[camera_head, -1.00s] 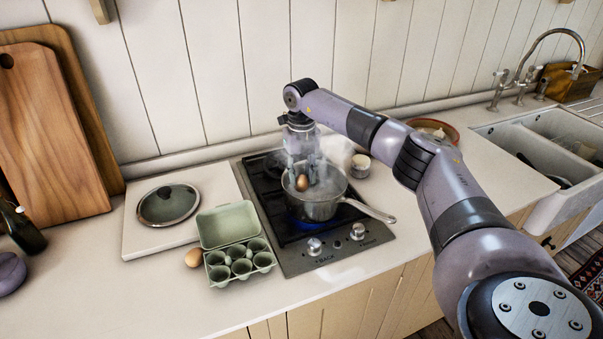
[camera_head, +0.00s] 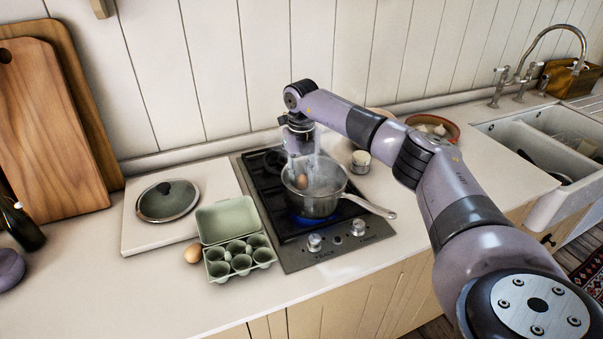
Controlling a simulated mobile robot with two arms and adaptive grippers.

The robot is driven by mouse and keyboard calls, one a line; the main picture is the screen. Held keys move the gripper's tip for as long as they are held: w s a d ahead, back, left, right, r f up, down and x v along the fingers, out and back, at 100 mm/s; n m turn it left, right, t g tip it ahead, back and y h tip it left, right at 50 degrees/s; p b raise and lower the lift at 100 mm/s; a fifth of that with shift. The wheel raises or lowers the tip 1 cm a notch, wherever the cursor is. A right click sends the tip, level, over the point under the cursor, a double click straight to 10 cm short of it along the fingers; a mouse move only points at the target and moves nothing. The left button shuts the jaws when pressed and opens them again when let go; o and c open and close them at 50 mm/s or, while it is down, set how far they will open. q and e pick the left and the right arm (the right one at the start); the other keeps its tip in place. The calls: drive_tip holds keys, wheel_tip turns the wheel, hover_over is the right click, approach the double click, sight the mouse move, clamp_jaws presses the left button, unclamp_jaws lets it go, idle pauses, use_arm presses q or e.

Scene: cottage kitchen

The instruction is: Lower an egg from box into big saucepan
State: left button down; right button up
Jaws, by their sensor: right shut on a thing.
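The big saucepan (camera_head: 318,207) stands on the lit front burner of the hob, with steam over it. My right gripper (camera_head: 302,178) points down into the saucepan and is shut on a brown egg (camera_head: 302,182). The egg is inside the rim on the left side; steam blurs it, and I cannot tell whether it touches the water. The open green egg box (camera_head: 228,222) sits left of the hob, and its cups look empty. Another brown egg (camera_head: 193,254) lies on the counter beside the box. My left gripper is not in view.
The saucepan's handle (camera_head: 368,206) sticks out to the right past the hob (camera_head: 302,262). A glass lid (camera_head: 168,201) lies on a white board (camera_head: 129,237) at the left. A small jar (camera_head: 361,162) stands behind the pan. The counter's front left is clear.

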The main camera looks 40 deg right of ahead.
drive_tip(key=shift+f+b, duration=0.45)
drive_tip(key=shift+f, duration=0.55)
idle(0.5)
drive_tip(key=o, duration=0.9)
drive_tip(key=shift+o, duration=0.2)
wheel_tip(320, 180, up, 12)
